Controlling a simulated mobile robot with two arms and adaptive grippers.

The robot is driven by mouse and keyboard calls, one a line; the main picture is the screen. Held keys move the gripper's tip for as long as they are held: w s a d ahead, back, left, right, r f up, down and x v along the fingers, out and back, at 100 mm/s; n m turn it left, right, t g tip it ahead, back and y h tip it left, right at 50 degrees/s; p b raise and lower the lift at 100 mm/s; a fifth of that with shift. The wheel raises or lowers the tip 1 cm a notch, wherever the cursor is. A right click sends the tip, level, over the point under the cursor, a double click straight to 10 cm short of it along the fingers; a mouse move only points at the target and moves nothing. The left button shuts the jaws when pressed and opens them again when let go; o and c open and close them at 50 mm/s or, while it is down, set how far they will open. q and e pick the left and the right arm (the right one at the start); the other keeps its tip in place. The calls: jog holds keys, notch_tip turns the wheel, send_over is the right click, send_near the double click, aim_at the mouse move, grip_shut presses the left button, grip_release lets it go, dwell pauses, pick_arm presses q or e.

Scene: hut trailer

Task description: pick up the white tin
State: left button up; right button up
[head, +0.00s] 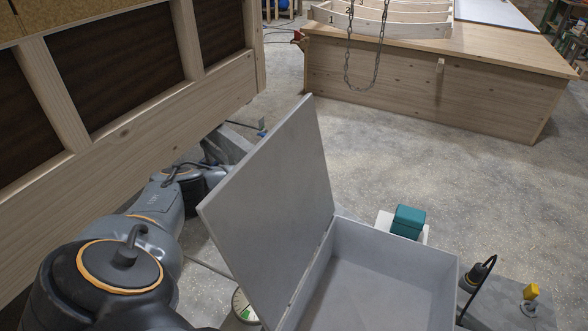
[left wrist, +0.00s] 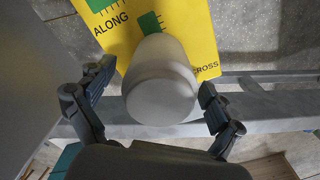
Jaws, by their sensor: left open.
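The white tin (left wrist: 160,85) shows in the left wrist view as a pale, rounded container with a narrower end. It is between the two fingers of my left gripper (left wrist: 145,93), which is open. A gap shows on the left of the tin, and the right finger is close beside it; I cannot tell whether they touch. In the head view my left arm comes in from the left. Its gripper cannot be made out there and the tin is not visible. My right gripper is in neither view.
A yellow plate (left wrist: 198,32) marked ALONG and CROSS lies behind the tin, near a grey rail (left wrist: 268,103). An open grey box (head: 395,262) with a raised lid (head: 270,200) stands in front. A wooden frame (head: 130,130) is at left. Floor (head: 400,165) beyond is clear.

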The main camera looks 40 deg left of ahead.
pick_arm(q)
notch_tip(320, 180, down, 2)
jog(key=shift+r, duration=0.1)
jog(key=c, duration=1.6)
